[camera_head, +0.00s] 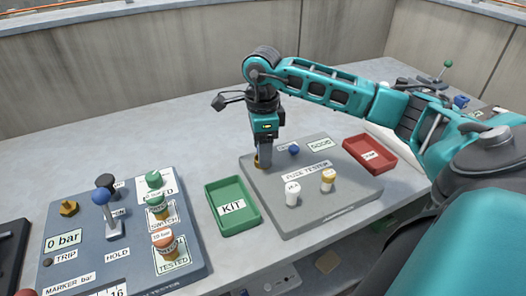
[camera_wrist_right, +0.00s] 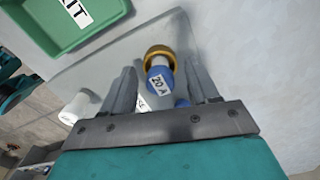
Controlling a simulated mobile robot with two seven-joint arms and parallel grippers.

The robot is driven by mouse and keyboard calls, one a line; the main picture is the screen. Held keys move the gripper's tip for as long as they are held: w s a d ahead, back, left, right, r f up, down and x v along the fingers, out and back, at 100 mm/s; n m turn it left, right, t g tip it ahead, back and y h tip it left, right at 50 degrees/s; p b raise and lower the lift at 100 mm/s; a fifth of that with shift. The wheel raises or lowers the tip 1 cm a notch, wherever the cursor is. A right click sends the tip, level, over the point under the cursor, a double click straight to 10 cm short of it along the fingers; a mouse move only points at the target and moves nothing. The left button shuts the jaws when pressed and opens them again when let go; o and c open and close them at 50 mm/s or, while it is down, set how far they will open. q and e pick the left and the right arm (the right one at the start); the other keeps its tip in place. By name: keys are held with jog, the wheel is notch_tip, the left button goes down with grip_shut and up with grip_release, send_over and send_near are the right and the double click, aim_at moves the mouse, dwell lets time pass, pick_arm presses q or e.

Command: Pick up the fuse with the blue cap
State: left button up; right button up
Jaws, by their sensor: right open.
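A fuse with a blue cap and a 20 A label shows in the right wrist view (camera_wrist_right: 160,84), with a brass ring (camera_wrist_right: 158,54) beyond it. My right gripper (camera_head: 262,160) is over the back left part of the grey fuse tester (camera_head: 310,212). Its fingers also show in the right wrist view (camera_wrist_right: 163,92), open, with the blue fuse between them. I cannot tell whether they touch it. In the head view the gripper hides most of that fuse. My left gripper is not in view.
A white fuse (camera_head: 292,194) and a yellow-capped fuse (camera_head: 328,180) stand on the tester; a blue knob (camera_head: 294,149) is near its back. A green KIT tray (camera_head: 210,188) is left, a red tray (camera_head: 386,145) right. A dark panel (camera_head: 130,258) fills the front left.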

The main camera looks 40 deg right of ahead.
grip_shut()
dwell(0.5)
jog(key=shift+r, duration=0.1)
